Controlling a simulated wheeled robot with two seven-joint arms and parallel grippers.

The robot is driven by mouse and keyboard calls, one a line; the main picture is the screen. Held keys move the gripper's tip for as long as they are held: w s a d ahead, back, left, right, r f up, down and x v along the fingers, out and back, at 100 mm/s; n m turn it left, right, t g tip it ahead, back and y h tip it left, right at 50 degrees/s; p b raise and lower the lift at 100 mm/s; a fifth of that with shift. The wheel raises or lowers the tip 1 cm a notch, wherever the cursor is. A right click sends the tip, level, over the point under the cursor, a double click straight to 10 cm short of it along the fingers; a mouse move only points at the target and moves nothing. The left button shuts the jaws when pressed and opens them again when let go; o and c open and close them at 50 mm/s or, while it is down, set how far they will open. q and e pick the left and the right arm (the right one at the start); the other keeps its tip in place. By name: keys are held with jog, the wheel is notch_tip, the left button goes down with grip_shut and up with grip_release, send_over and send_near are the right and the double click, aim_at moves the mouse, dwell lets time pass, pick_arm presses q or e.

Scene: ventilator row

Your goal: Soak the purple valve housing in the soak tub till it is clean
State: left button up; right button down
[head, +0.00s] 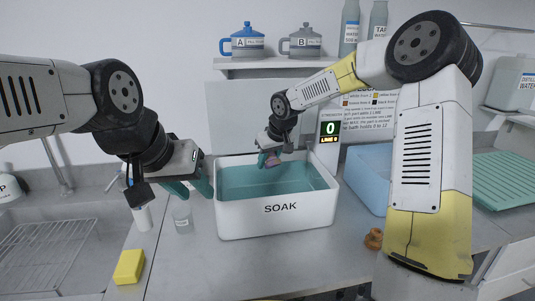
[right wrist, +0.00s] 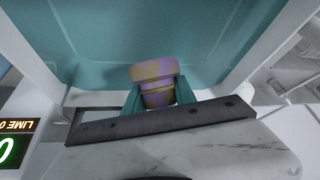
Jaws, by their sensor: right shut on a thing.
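The soak tub (head: 277,222) is a white box marked SOAK, holding teal liquid, in the middle of the counter. My right gripper (head: 270,158) is over the far part of the tub, shut on the purple valve housing (head: 273,161). In the right wrist view the housing (right wrist: 154,78) sits between the teal fingers; it is purple with tan patches. I cannot tell whether it touches the liquid. My left gripper (head: 190,190) is open and empty, left of the tub above the counter.
A display (head: 330,132) behind the tub reads 0 and a lime line. A blue tub (head: 368,178) stands right. A small brown part (head: 373,239), a clear cup (head: 182,216) and a yellow sponge (head: 129,266) are on the counter. A sink (head: 50,250) lies left.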

jog(key=shift+f, duration=6.25)
jog(key=shift+r, duration=8.15)
